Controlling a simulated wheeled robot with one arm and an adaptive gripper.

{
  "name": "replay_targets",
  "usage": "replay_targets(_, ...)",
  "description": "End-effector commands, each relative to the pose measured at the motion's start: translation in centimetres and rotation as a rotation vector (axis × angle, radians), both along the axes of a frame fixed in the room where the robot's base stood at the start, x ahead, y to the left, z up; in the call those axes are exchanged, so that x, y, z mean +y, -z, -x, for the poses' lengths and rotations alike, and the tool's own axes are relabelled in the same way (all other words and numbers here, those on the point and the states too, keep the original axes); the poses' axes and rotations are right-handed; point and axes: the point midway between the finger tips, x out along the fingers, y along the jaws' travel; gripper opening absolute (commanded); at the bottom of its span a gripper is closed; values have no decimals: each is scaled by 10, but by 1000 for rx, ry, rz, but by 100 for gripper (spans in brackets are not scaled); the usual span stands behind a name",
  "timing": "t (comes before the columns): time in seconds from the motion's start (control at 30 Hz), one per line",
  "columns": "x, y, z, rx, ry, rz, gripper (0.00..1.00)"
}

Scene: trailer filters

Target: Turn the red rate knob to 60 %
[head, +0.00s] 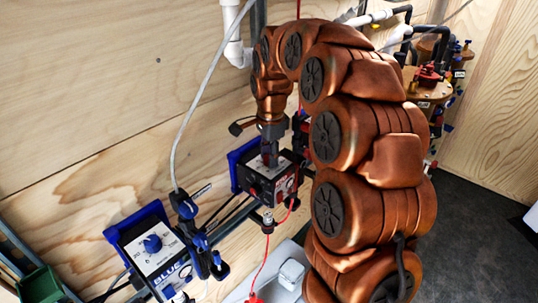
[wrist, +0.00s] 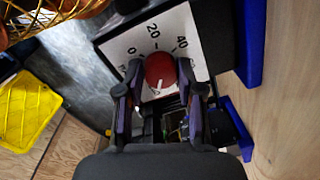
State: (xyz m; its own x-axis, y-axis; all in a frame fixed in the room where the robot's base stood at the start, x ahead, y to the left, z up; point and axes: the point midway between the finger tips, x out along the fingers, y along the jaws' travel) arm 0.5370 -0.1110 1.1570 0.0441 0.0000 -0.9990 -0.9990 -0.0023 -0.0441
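The red rate knob (wrist: 161,70) sits on a white dial plate (wrist: 130,48) marked 0, 20 and 40 in the wrist view. A pale mark shows on the knob's lower side, toward my gripper; its exact setting is unclear. My gripper (wrist: 160,93) is open, with one finger on each side of the knob's lower part. I cannot tell whether the fingers touch it. In the head view my gripper (head: 269,153) points down at the dark pump box (head: 272,192) on its blue bracket and hides the red knob there.
A second pump (head: 143,252) with a blue knob (head: 152,243) stands at lower left in the head view. Blue fittings (head: 187,212) stand between the pumps. A red cable (head: 265,265) hangs close in front of the box. The wooden wall is close behind.

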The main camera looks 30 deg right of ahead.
Motion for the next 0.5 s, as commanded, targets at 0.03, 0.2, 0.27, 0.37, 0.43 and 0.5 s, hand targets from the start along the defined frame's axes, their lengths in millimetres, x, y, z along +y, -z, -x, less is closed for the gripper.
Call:
replay_targets(0.03, 0, 0, 0, 0, 0, 0, 29)
replay_targets(0.2, 0, 0, 0, 0, 0, 0, 11)
replay_targets(0.27, 0, 0, 0, 0, 0, 0, 5)
replay_targets(0.37, 0, 0, 0, 1, 0, 0, 0)
replay_targets(0.43, 0, 0, 0, 1, -2, 0, 0)
replay_targets(0.5, 0, 1, 0, 1, -9, -1, 0)
